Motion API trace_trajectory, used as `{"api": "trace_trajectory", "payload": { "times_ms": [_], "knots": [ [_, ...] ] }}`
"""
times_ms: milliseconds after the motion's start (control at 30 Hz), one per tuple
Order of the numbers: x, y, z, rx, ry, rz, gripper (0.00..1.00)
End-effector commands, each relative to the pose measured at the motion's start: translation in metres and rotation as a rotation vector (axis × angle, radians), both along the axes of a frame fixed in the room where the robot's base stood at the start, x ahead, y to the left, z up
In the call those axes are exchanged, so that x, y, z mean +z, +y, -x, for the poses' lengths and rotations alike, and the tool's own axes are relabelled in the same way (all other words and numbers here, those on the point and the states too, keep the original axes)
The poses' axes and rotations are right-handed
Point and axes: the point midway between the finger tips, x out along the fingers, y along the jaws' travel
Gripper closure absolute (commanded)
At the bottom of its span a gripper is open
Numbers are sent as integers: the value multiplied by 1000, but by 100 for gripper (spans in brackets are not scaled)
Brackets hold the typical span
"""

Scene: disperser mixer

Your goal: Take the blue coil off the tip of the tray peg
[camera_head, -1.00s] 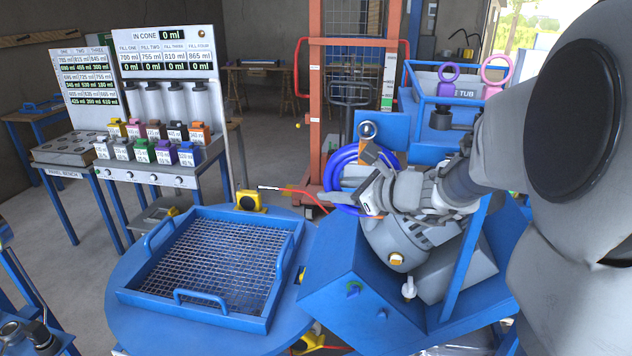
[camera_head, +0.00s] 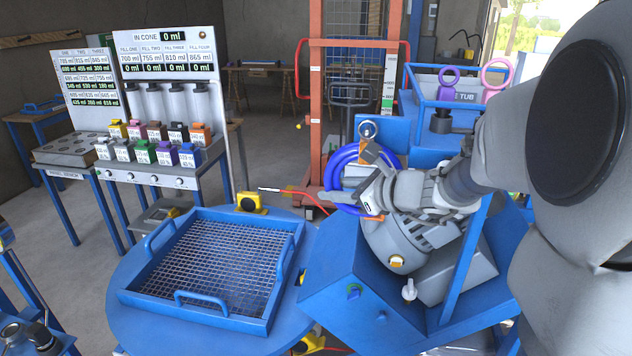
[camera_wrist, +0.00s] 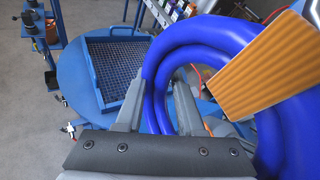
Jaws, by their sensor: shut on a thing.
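The blue coil (camera_head: 343,162) hangs upright as a ring of several turns, in front of the blue machine housing. It fills the upper right of the wrist view (camera_wrist: 205,32). My gripper (camera_head: 370,197) is at the coil's lower right. In the wrist view its two grey fingers (camera_wrist: 157,100) are closed on the coil's near-side strands. An orange ribbed block (camera_wrist: 262,68) crosses the coil there. A round grey end (camera_head: 367,130) shows just above the coil. I cannot tell if this is the tray peg, or whether the coil still touches a peg.
A blue mesh tray (camera_head: 196,310) with handles lies on the round blue table (camera_head: 130,325) at left. A yellow device (camera_head: 250,202) sits behind it. A red-orange lift frame (camera_head: 316,110) stands behind the coil. A blue tub rack (camera_head: 420,90) is at right.

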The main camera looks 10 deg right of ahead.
Motion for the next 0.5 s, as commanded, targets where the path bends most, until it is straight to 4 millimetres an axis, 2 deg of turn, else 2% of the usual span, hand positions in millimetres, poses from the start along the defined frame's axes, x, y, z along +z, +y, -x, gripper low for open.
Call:
{"api": "trace_trajectory", "payload": {
  "times_ms": [233, 500],
  "knots": [
    [8, 0, -1, 1, -6, 1, 100],
    [7, 2, 4, 1, -7, 1, 100]
  ]
}}
